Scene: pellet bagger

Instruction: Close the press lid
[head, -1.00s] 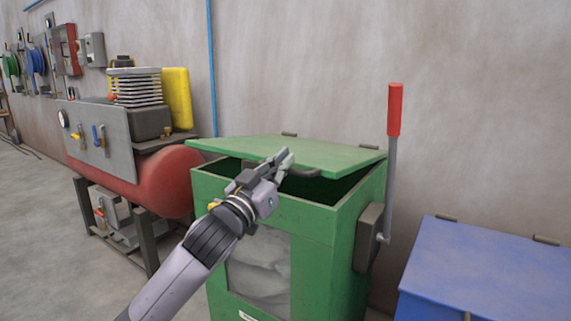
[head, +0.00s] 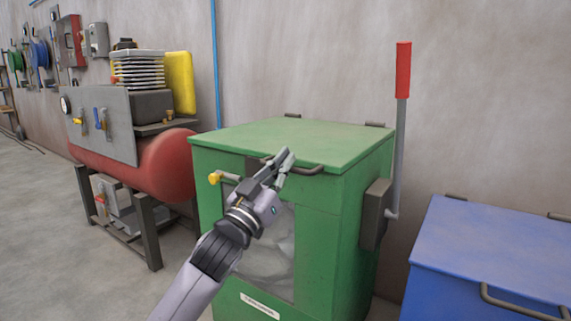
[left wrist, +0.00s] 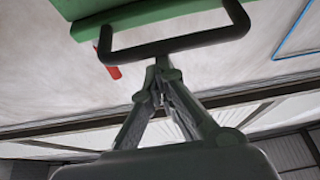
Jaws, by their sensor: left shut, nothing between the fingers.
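The green press (head: 341,218) stands against the wall in the head view. Its lid (head: 300,140) lies flat on the box, and no gap shows along the visible edges. A dark handle (head: 310,170) sits at the lid's front edge; it also shows in the left wrist view (left wrist: 175,46). My left gripper (head: 284,160) is shut and empty at the lid's front edge, beside the handle. In the left wrist view the fingertips (left wrist: 162,64) are close to the handle bar; I cannot tell whether they touch it. My right gripper is not in view.
A lever with a red grip (head: 403,70) stands upright at the press's right side. A blue lidded box (head: 490,250) is at the right. A red compressor tank (head: 165,165) on a stand is at the left. Open floor (head: 50,220) lies at the far left.

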